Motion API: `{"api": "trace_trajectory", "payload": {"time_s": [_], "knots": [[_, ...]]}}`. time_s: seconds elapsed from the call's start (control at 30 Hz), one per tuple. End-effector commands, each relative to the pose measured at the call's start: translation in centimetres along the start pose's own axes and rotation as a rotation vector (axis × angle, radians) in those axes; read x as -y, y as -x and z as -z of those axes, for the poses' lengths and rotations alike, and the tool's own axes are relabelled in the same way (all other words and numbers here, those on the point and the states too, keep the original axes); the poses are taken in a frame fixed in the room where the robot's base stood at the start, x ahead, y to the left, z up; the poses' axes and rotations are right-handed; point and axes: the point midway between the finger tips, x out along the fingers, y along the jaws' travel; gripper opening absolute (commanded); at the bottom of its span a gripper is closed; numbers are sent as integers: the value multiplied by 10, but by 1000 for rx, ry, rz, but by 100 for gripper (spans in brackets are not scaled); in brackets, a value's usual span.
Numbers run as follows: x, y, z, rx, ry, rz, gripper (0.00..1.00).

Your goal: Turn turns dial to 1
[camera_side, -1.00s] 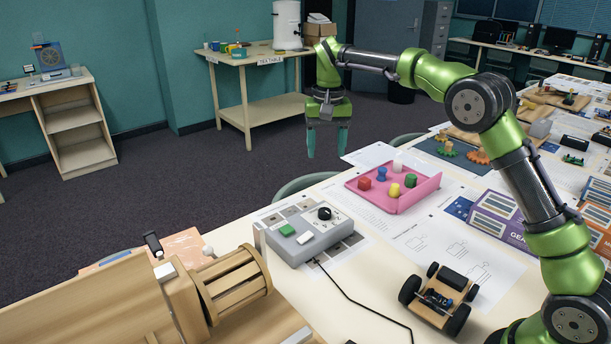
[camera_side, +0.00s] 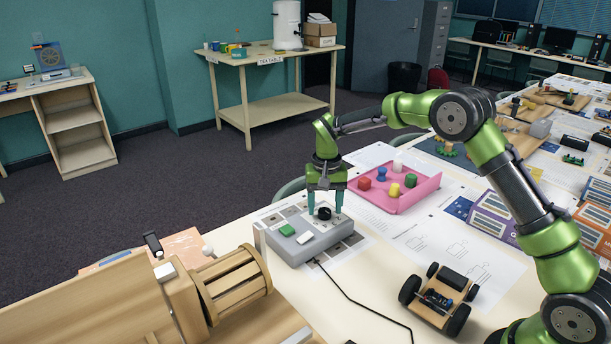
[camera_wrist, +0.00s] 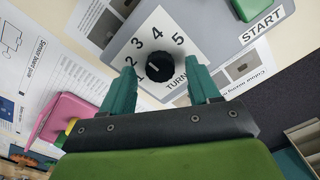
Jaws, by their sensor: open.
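The turns dial (camera_wrist: 155,65) is a black round knob on a grey control box (camera_side: 318,246). In the wrist view it sits on a white plate printed with numbers, of which 2 to 5 read clearly and the 1 is partly behind a finger. A light mark shows on the knob, but I cannot tell for sure which number it points at. My gripper (camera_side: 325,212) is open, its teal fingers pointing down on either side of the dial in the side view. In the wrist view my gripper (camera_wrist: 162,88) has one finger left and one right of the knob, with gaps.
A pink tray (camera_side: 408,199) with coloured pegs stands just behind. A wooden drum model (camera_side: 235,285) is at the front left, and a small wheeled cart (camera_side: 440,297) at the front right.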

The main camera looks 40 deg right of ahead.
Motion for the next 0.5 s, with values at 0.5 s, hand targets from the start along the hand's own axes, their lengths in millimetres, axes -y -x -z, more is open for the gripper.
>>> {"api": "trace_trajectory", "payload": {"time_s": [0.5], "knots": [[0, -8, 0, 0, 1, 0, 44]]}}
